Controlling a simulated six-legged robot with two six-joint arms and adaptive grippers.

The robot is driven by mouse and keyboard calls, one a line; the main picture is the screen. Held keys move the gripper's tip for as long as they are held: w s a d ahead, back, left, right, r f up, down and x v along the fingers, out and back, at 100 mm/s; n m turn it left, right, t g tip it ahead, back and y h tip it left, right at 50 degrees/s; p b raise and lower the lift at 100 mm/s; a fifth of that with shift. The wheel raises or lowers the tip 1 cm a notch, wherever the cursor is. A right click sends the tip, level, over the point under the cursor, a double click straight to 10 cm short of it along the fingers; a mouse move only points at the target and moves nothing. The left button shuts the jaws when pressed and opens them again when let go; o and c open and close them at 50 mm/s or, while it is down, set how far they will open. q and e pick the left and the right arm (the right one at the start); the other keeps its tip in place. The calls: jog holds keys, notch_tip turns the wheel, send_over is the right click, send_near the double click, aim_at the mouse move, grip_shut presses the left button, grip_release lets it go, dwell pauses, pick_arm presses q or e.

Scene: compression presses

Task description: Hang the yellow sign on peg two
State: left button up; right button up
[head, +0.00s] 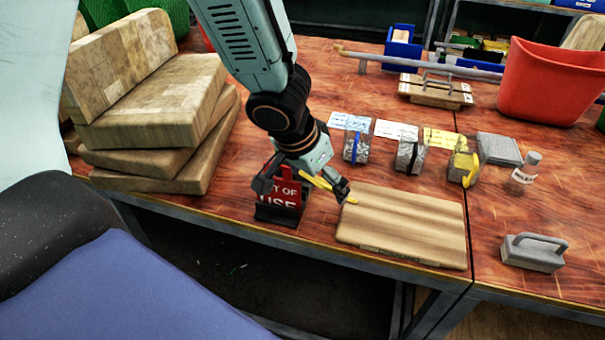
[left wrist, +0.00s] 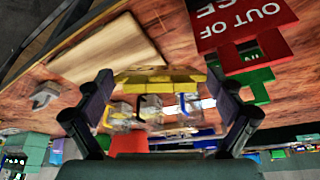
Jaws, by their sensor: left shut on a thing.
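My left gripper (head: 306,181) is above the front of the wooden bench, beside the red sign and near the left edge of a pale board. It is shut on the yellow sign (head: 319,184), which shows nearly edge-on as a thin yellow strip. In the left wrist view the yellow sign (left wrist: 157,83) spans the space between the two fingers (left wrist: 160,76). Its face and any writing cannot be read. I cannot make out a numbered peg in either view. My right gripper is not in view.
A red "OUT OF USE" sign (head: 283,194) stands in a dark holder. A pale board (head: 405,225) lies at the front edge. Behind it are several clamp-like blocks (head: 409,157). Stacked boards (head: 150,160) are left; a red bin (head: 548,82) and grey-handled block (head: 533,252) are right.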

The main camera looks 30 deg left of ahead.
pick_arm(q)
jog(key=w+a+r+n+y+p, duration=0.2)
jog(key=w+a+r+n+p, duration=0.1)
jog(key=a, duration=0.5)
jog(key=shift+a+r+n, duration=0.25)
jog(key=shift+r+n, duration=0.25)
jog(key=shift+n, duration=0.7)
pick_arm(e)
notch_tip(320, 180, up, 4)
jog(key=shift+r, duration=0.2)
